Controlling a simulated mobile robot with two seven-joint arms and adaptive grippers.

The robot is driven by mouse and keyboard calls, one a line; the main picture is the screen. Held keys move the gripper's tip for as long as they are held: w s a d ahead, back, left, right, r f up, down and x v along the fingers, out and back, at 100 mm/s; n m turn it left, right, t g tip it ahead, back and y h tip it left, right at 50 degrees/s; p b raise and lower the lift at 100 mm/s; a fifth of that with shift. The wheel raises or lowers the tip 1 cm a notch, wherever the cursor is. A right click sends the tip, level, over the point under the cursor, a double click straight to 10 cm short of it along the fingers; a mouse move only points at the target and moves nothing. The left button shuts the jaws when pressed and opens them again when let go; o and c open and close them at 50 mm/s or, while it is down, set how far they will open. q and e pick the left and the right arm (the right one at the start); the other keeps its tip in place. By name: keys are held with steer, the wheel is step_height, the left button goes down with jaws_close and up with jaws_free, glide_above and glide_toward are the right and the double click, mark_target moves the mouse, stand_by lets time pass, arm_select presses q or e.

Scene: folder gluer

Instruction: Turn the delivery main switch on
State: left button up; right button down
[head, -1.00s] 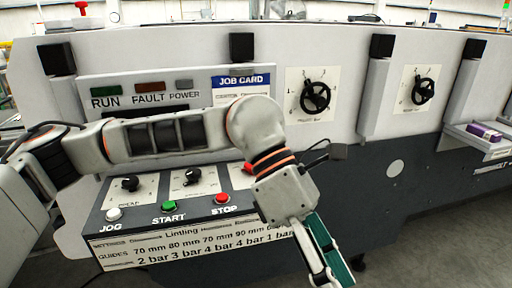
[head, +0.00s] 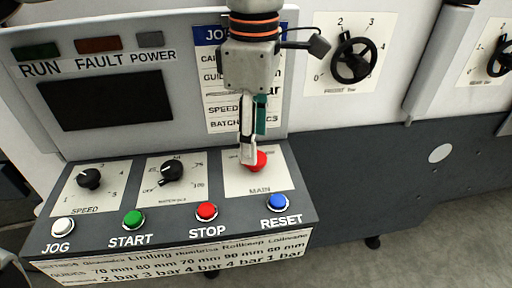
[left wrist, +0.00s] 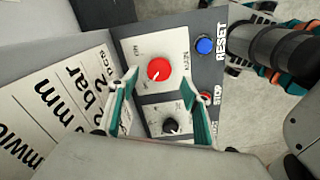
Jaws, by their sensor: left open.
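The main switch (head: 257,161) is a red knob on a white plate marked MAIN on the sloped control panel. It also shows in the left wrist view (left wrist: 158,69), just beyond and between my fingers. My left gripper (head: 247,160) points down at the knob in the head view, its fingertips covering part of it. In the left wrist view the two teal-backed fingers (left wrist: 163,92) are spread apart with nothing held between them. Whether a finger touches the knob cannot be told. My right gripper is not in view.
The panel also carries a speed knob (head: 89,178), a second black knob (head: 171,171), and jog (head: 63,227), start (head: 133,220), stop (head: 206,211) and reset (head: 278,202) buttons. The job card (head: 216,100) stands behind my gripper. A black handwheel (head: 351,60) is at the right.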

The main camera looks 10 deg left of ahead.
arm_select(q)
step_height(320, 180, down, 3)
steer(key=shift+r, duration=0.1)
steer(key=shift+f, duration=0.55)
steer(key=shift+w, duration=0.1)
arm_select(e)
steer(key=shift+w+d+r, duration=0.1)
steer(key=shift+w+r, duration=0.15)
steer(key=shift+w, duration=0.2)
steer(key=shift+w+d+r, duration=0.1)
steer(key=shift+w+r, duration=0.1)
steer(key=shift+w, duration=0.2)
arm_select(q)
steer(key=c, duration=1.1)
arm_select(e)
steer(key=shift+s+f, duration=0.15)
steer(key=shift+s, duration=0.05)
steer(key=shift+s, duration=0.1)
